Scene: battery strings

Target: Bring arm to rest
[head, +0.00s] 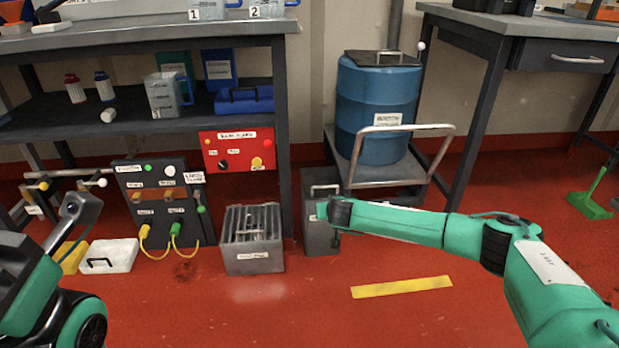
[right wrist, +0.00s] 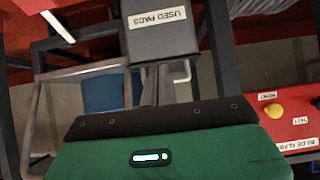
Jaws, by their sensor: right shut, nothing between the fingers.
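My right arm (head: 395,222) reaches in from the right, stretched out low across the front of the dark grey box (head: 320,242). Its wrist end covers part of that box in the head view, and the fingers cannot be made out there. In the right wrist view my right gripper (right wrist: 164,84) is shut and empty, its fingers pointing towards the dark grey box (right wrist: 140,48) labelled USED PADS. I cannot tell whether they touch it. Parts of my left arm (head: 35,290) show at the lower left of the head view; no left gripper fingers are seen.
A metal crate (head: 253,262) and a black panel (head: 160,225) with yellow and green plugs stand left of the box. A cart (head: 405,183) with a blue drum (head: 375,105) is behind. A shelf bench (head: 150,35) stands left, a desk (head: 520,25) right.

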